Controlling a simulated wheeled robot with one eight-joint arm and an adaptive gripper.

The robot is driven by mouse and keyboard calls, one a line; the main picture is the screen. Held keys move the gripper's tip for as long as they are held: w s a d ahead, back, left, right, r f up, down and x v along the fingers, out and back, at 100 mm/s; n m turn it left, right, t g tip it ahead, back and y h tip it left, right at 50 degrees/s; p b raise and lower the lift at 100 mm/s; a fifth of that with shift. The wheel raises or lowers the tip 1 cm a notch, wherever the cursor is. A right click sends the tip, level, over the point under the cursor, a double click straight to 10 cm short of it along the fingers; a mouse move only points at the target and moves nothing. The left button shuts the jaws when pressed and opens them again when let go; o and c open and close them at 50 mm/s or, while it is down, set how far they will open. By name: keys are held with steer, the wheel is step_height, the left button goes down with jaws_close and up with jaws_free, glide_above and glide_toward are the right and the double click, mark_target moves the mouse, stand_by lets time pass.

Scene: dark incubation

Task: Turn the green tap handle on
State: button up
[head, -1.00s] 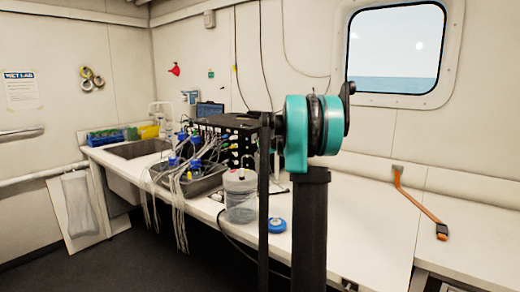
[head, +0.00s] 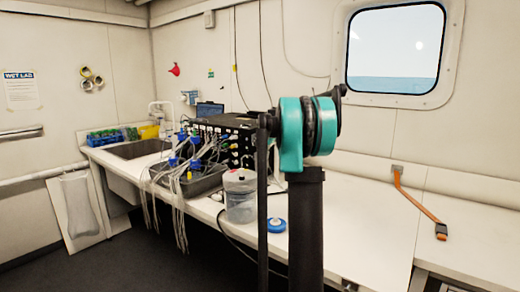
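A pale tap (head: 155,110) stands behind the sink (head: 140,149) at the far left end of the bench. It is small in the head view, and I cannot make out a green handle on it. A small green patch (head: 211,74) shows on the back wall, too small to identify. My gripper is not in view. Only my arm's teal and black joints show, upright in the middle of the picture, hiding part of the bench and back wall.
A grey tub (head: 207,184) with tubes and blue-capped bottles stands beside the black box (head: 228,122). A clear jug (head: 240,196) and blue disc (head: 277,225) are near the front edge. An orange strap (head: 418,205) lies at right.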

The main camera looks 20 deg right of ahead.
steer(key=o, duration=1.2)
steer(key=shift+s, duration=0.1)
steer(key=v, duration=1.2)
